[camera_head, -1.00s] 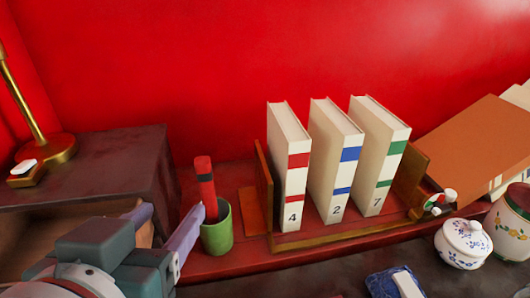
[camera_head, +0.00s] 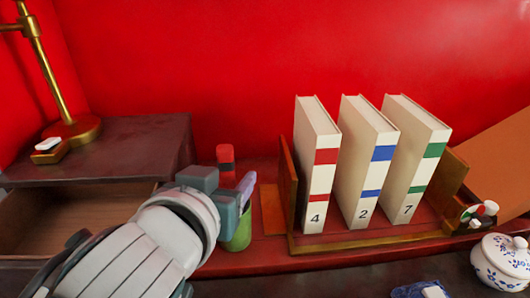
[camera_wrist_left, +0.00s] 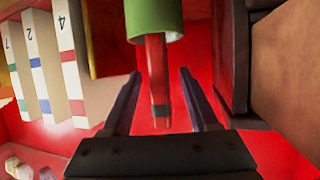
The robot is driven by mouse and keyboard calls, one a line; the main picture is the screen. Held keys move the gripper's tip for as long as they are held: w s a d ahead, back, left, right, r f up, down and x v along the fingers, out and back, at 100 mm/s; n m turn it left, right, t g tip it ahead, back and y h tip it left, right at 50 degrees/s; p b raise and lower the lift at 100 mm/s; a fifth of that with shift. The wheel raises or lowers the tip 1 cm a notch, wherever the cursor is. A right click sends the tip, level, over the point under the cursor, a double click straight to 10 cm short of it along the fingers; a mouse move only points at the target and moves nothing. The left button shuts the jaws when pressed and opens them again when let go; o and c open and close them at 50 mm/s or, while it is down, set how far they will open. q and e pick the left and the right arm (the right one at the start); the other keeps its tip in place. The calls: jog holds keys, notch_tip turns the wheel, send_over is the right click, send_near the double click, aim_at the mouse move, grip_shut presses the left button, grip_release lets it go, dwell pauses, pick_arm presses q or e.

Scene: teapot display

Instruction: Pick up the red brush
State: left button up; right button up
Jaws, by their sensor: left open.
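The red brush (camera_head: 225,157) stands upright in a green cup (camera_head: 240,238), its red end with a dark band showing above my gripper. My left gripper (camera_head: 240,186) is in front of the cup and hides much of the brush and cup. In the left wrist view, the brush (camera_wrist_left: 156,72) lies between the two open fingers of the gripper (camera_wrist_left: 160,74), with a gap on each side. The green cup (camera_wrist_left: 153,16) is just beyond the fingertips there. My right gripper is not in view.
A dark cabinet with an open drawer (camera_head: 70,222) and a brass lamp (camera_head: 52,80) stand left. White books (camera_head: 318,175) numbered 4, 2 and 7 stand in a wooden rack (camera_head: 287,185) to the right. A lidded white pot (camera_head: 500,262) is at the far right.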

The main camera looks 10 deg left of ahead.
pick_arm(q)
jog(key=shift+w+f, duration=0.1)
jog(key=shift+w, duration=0.1)
grip_shut()
dwell(0.4)
